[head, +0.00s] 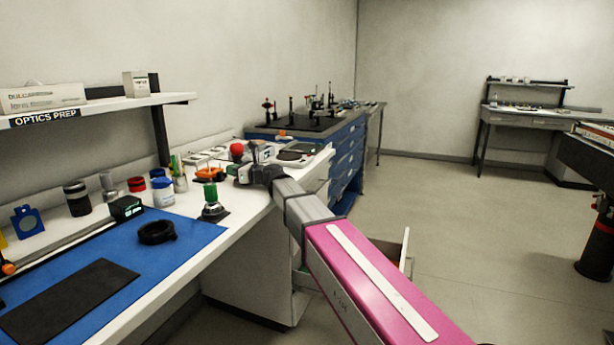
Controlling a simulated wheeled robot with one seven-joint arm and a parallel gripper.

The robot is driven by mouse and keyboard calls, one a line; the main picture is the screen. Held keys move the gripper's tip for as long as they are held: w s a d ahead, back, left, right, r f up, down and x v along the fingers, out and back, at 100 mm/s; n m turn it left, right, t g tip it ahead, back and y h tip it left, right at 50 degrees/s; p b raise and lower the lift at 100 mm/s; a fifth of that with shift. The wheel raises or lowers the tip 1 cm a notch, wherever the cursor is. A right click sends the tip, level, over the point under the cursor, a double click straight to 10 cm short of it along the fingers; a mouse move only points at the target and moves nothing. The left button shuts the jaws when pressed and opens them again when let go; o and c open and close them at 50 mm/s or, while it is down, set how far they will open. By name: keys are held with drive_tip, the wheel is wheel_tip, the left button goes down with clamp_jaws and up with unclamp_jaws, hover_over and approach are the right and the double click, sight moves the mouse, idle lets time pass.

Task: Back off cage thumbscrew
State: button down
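My arm reaches from the lower right to the far end of the white bench. My gripper (243,172), at the arm's dark end, is small and partly hidden by my wrist; I cannot tell whether its fingers are open or shut. A red round knob (237,149) shows just behind it. A low orange-topped piece (210,173) lies just left of it, seemingly apart. I cannot make out a cage or its thumbscrew with certainty; they are too small or hidden behind my wrist.
The white bench (228,232) carries a blue mat (185,232) with a black ring (156,232). Jars and cans line the back. A shelf (120,104) overhangs the left. An open drawer (404,250) shows beyond my arm.

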drive_tip(key=shift+x, duration=0.9)
drive_tip(key=shift+s+a+r, duration=0.1)
drive_tip(key=shift+s+r, duration=0.05)
drive_tip(key=shift+s, duration=0.2)
idle(0.3)
drive_tip(key=shift+s+a+f, duration=0.1)
drive_tip(key=shift+s+f, duration=0.1)
drive_tip(key=shift+s, duration=0.3)
drive_tip(key=shift+r, duration=0.4)
drive_tip(key=shift+s+d, duration=0.25)
drive_tip(key=shift+d, duration=0.25)
drive_tip(key=v, duration=0.4)
drive_tip(key=shift+s+d+f, duration=0.1)
drive_tip(key=shift+s+d, duration=0.1)
drive_tip(key=shift+d, duration=0.4)
drive_tip(key=shift+d, duration=0.15)
